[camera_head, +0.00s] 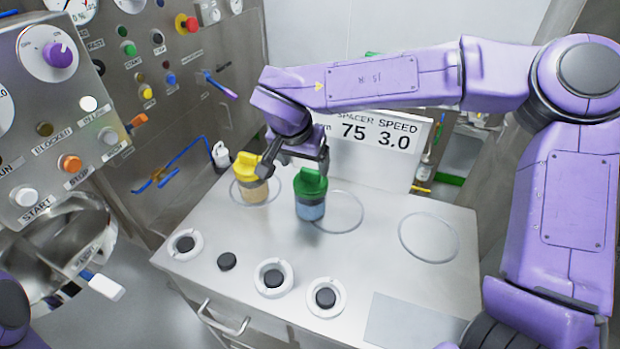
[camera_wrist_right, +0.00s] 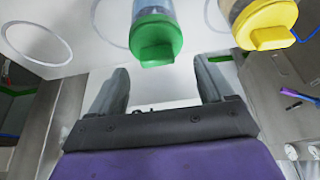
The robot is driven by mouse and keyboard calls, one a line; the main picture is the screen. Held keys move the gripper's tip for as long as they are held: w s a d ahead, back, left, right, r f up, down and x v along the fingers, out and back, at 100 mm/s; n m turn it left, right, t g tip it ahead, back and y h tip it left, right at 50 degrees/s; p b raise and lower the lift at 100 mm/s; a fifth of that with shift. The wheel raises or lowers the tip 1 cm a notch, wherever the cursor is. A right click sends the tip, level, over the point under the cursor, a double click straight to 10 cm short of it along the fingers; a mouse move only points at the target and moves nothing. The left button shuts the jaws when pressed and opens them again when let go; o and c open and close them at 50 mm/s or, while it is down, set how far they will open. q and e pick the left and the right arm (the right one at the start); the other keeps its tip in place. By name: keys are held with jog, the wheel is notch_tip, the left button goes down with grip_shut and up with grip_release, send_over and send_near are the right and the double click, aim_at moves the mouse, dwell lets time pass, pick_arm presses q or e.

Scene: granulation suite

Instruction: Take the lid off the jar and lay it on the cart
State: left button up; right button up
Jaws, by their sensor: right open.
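Two jars stand on the steel cart (camera_head: 390,290). One jar (camera_head: 310,209) has blue contents and a green lid (camera_head: 310,184). The other jar (camera_head: 253,195) has tan contents and a yellow lid (camera_head: 248,166). Both lids sit on their jars. My right gripper (camera_head: 293,166) is open and empty, its fingers pointing down near the lids. In the right wrist view the green lid (camera_wrist_right: 155,38) lies ahead of the gap between the fingers (camera_wrist_right: 162,78), and the yellow lid (camera_wrist_right: 266,25) is off to the right. Contact is not visible. My left gripper is out of view.
Ring outlines mark the cart top, with an empty one (camera_head: 429,237) at the right. Black discs in white rings (camera_head: 273,278) and a loose black disc (camera_head: 227,261) line the front. A sign (camera_head: 380,150) stands behind; a control panel (camera_head: 60,120) is left. The right side is clear.

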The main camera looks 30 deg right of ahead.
aim_at(310, 171)
jog(key=x, duration=0.5)
jog(key=shift+s+d, duration=0.1)
jog(key=shift+d, duration=0.25)
jog(key=shift+a, duration=0.15)
jog(key=c, duration=1.1)
